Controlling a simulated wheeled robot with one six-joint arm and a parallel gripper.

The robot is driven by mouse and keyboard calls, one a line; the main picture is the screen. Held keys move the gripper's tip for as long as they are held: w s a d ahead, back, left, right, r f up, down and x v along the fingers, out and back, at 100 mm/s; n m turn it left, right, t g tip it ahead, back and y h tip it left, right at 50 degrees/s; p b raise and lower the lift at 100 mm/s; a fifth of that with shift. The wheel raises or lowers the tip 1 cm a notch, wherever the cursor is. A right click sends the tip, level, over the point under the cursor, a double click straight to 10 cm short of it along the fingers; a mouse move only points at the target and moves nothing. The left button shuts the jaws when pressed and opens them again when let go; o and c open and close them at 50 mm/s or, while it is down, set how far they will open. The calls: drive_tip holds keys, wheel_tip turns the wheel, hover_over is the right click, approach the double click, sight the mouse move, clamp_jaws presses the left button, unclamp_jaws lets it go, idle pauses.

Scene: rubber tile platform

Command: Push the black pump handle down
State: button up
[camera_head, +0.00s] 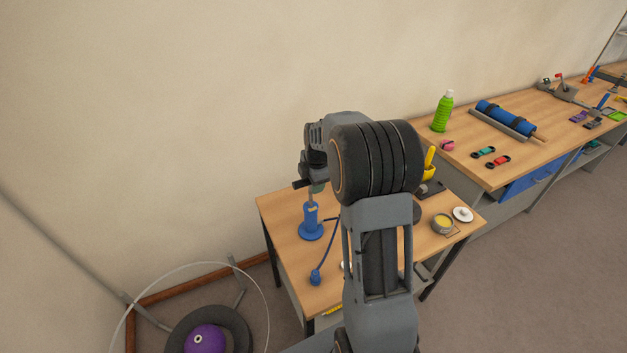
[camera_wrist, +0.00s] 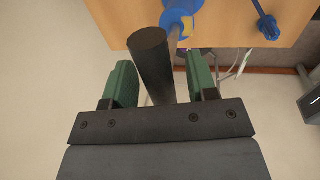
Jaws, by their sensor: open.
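The blue pump (camera_head: 311,220) stands upright on the small wooden table, with a metal rod rising from its top. Its black pump handle (camera_head: 301,183) is at the upper end of the rod, partly hidden by my gripper (camera_head: 317,187). In the wrist view, the handle (camera_wrist: 152,60) is a thick black bar seen between the green fingers of my gripper (camera_wrist: 160,72). The fingers are open, with gaps visible on both sides of the bar. Part of the pump body (camera_wrist: 180,18) shows beyond it. Contact with the handle cannot be told.
A blue hose runs from the pump to a blue fitting (camera_head: 316,277) on the small table (camera_head: 285,215). A yellow-filled tin (camera_head: 442,223) and a white lid (camera_head: 463,214) are at right. A longer bench (camera_head: 470,150) holds a green bottle (camera_head: 442,112).

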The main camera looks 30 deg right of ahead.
clamp_jaws()
wheel_tip(320, 180, down, 5)
drive_tip(key=b, duration=0.3)
drive_tip(key=shift+r+b, duration=0.2)
drive_tip(key=shift+b, duration=0.1)
drive_tip(key=shift+r, duration=0.2)
unclamp_jaws()
wheel_tip(320, 180, up, 14)
drive_tip(key=s, duration=0.2)
drive_tip(key=shift+s+f, duration=0.2)
drive_tip(key=shift+s, duration=0.15)
